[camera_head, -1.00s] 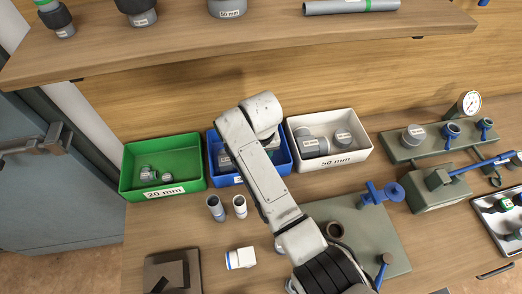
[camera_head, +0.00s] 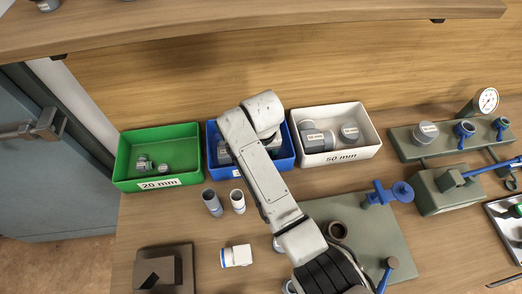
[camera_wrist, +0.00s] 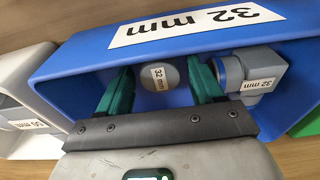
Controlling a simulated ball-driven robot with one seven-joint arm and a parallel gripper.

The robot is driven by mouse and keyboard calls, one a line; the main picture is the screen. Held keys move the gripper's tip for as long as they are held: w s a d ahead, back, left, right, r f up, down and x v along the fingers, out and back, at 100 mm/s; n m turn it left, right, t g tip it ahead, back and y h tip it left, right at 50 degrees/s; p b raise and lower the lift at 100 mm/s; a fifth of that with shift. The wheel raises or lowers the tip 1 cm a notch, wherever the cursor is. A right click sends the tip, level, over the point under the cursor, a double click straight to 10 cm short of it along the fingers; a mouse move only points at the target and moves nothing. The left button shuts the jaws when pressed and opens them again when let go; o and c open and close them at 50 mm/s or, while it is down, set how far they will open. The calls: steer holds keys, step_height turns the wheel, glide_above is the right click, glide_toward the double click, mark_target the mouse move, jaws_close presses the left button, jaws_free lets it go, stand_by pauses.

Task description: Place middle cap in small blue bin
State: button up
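The blue bin (camera_head: 284,162) stands between the green and white bins, partly hidden behind my arm. In the wrist view the blue bin (camera_wrist: 90,52) carries a 32 mm label and fills most of the picture. A round grey cap (camera_wrist: 158,76) labelled 32 mm is in the blue bin, between my gripper's fingers. My gripper (camera_wrist: 160,90) has its two teal fingers spread inside the bin, with a visible gap on each side of the cap. A grey and blue fitting (camera_wrist: 252,76) labelled 32 mm lies beside the right finger.
The green 20 mm bin (camera_head: 120,162) and white 50 mm bin (camera_head: 372,136) flank the blue bin. A green-grey plate (camera_head: 375,228) with blue valves lies right. A shelf (camera_head: 250,12) overhangs the back.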

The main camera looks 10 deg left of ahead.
steer(key=shift+o, duration=0.2)
step_height(320, 180, up, 12)
steer(key=s, duration=0.1)
steer(key=shift+s+d+b, duration=0.2)
steer(key=shift+b, duration=0.2)
steer(key=shift+r, duration=0.1)
